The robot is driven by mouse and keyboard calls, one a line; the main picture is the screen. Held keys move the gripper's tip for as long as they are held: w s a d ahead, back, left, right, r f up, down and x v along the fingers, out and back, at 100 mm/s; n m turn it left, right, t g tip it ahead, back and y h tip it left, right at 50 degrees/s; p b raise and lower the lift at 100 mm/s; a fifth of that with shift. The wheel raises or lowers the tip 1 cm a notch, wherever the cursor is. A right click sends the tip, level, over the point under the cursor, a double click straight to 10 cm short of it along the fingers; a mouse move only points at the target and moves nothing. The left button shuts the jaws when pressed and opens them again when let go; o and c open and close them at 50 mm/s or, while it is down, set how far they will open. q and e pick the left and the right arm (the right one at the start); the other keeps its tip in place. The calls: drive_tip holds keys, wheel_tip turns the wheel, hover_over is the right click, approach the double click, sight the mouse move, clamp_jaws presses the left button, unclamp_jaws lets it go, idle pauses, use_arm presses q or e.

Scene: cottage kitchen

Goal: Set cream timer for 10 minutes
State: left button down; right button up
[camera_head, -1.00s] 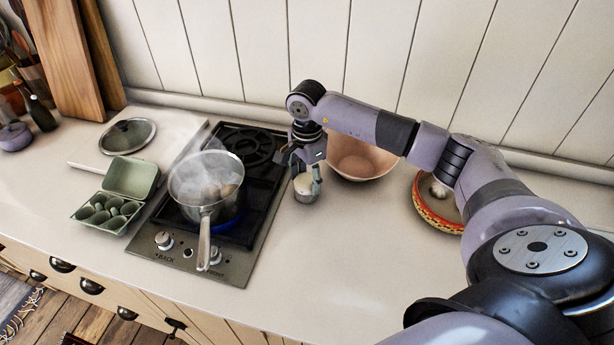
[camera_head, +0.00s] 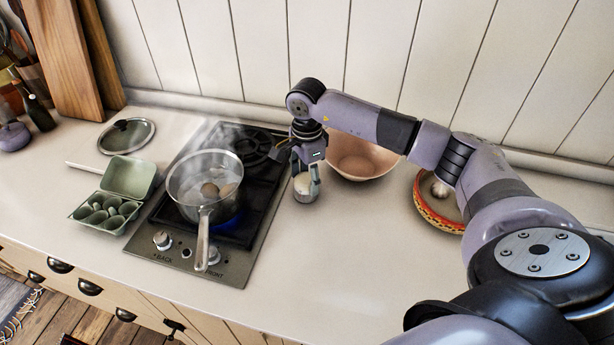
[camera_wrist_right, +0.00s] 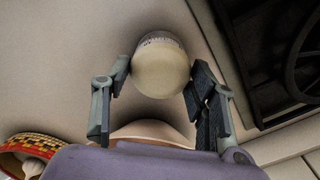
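The cream timer (camera_head: 305,188) is a small round piece standing on the counter just right of the hob. In the right wrist view its pale round top (camera_wrist_right: 160,70) faces the camera, with a band of small dark marks along its far edge; I cannot read its setting. My right gripper (camera_head: 307,172) is above it, pointing down. In the wrist view the fingertips (camera_wrist_right: 160,68) are on both sides of the timer and appear to touch it, shut on it. My left gripper is not in view.
A saucepan (camera_head: 188,181) with eggs steams on the hob (camera_head: 240,252) to the left. A pinkish bowl (camera_head: 362,164) stands close behind the gripper. A red-and-yellow rimmed bowl (camera_head: 430,213) is to the right. An egg carton (camera_head: 130,176) and lid (camera_head: 140,138) lie left. The front counter is clear.

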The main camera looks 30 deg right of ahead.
drive_tip(key=o, duration=0.4)
drive_tip(key=shift+c, duration=0.2)
drive_tip(key=shift+r, duration=0.2)
wheel_tip(320, 180, up, 12)
drive_tip(key=shift+f, duration=0.2)
wheel_tip(320, 180, up, 5)
drive_tip(key=m, duration=0.6)
hover_over(307, 178)
wheel_tip(307, 178, down, 17)
drive_tip(key=p, duration=0.3)
drive_tip(key=shift+a+p, duration=0.1)
drive_tip(key=shift+p, duration=0.3)
